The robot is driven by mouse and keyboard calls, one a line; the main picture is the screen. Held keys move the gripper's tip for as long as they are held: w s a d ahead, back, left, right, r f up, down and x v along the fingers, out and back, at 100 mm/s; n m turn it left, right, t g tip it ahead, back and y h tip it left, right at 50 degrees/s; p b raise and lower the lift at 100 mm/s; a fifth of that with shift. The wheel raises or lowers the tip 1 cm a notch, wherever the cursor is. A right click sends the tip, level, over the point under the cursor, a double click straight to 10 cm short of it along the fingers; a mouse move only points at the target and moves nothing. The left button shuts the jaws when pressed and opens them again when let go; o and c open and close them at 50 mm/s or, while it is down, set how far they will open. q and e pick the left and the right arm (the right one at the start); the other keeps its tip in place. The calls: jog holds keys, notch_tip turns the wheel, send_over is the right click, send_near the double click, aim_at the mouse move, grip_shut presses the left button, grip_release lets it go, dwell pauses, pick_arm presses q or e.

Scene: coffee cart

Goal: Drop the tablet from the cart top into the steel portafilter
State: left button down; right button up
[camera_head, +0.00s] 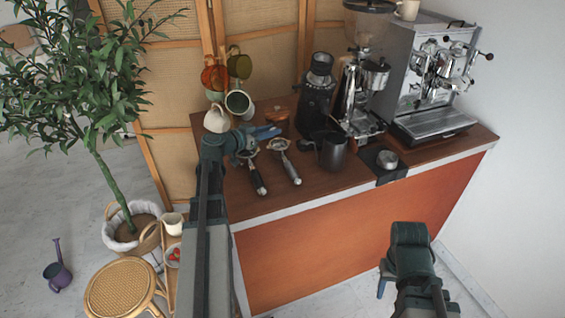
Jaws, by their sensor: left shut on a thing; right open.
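Two portafilters lie side by side on the wooden cart top (308,184). One has a black handle (257,180). The other has a steel-looking head (279,145) and a handle pointing toward the front edge. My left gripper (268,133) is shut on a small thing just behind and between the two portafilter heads. That thing is too small and too hidden by the fingers to make out clearly; it fits the tablet, which shows nowhere else. My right gripper (382,284) is open and empty, low in front of the orange cart panel.
A dark pitcher (332,151) stands right of the portafilters. A black grinder (317,98) and espresso machine (432,90) stand behind. A white cup (217,119) and mug rack are by my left wrist. A tamper (387,159) sits on a black mat.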

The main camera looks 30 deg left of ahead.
aim_at(270, 145)
pick_arm(q)
notch_tip(270, 145, down, 4)
jog(key=b, duration=0.3)
jog(key=shift+f, duration=0.15)
pick_arm(e)
notch_tip(270, 145, down, 4)
jog(key=shift+f, duration=0.15)
pick_arm(q)
jog(key=c, duration=0.6)
grip_release()
jog(key=shift+o, duration=0.2)
jog(key=p+v, duration=0.2)
jog(key=v, duration=1.2)
pick_arm(e)
notch_tip(270, 145, up, 3)
jog(key=shift+f, duration=0.1)
pick_arm(q)
jog(key=shift+f, duration=0.15)
